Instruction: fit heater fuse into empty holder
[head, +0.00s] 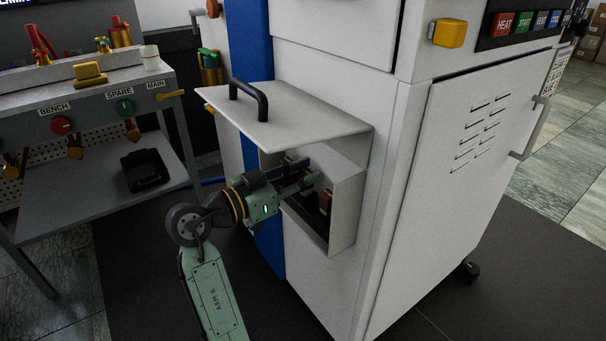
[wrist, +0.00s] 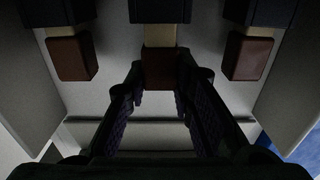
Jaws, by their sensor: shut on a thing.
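My gripper (head: 312,182) reaches into an open white box on the front of the white machine. In the wrist view my gripper (wrist: 160,82) is shut on the middle brown fuse (wrist: 159,70), one finger on each side. A tan part of this fuse lines up with the dark middle holder (wrist: 160,10); I cannot tell how deep it sits. A brown fuse (wrist: 70,57) on the left and another (wrist: 247,57) on the right stand at their own dark holders. In the head view a brown fuse (head: 325,201) shows beside my fingers.
The box's lid (head: 290,118), with a black handle (head: 247,102), is raised above my gripper. The box's side wall (head: 346,212) stands close on the right. A grey bench with a black tray (head: 147,170) is on the left.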

